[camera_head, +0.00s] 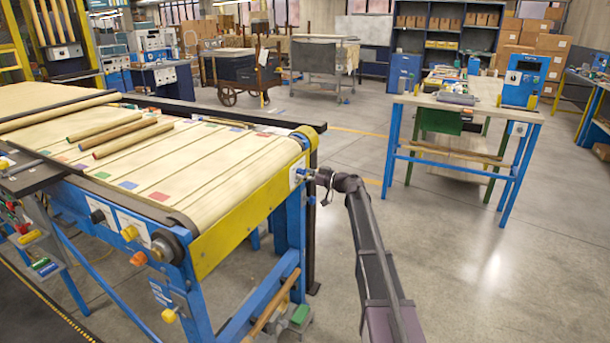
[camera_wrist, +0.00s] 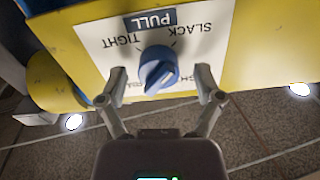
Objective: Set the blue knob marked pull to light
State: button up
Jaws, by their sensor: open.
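The blue knob (camera_wrist: 158,70) sits on a white plate (camera_wrist: 215,45) marked PULL, fixed to a yellow panel. In the wrist view the plate's lettering is turned over. TIGHT is at the upper left and SLACK at the upper right; lettering below the knob is partly hidden by my fingers. The knob's ridge slants, with a pale mark at its lower left end. My gripper (camera_wrist: 162,83) is open, with one finger on each side of the knob and visible gaps between.
The conveyor (camera_head: 230,165) carries several wooden rods (camera_head: 125,135). Its yellow end rail and blue legs stand close to my arm. A workbench (camera_head: 470,105) stands to the right. The floor between them is clear.

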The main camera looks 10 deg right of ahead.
jog(key=c, duration=1.2)
jog(key=shift+o, duration=0.2)
jog(key=shift+d, duration=0.15)
jog(key=shift+m, duration=0.3)
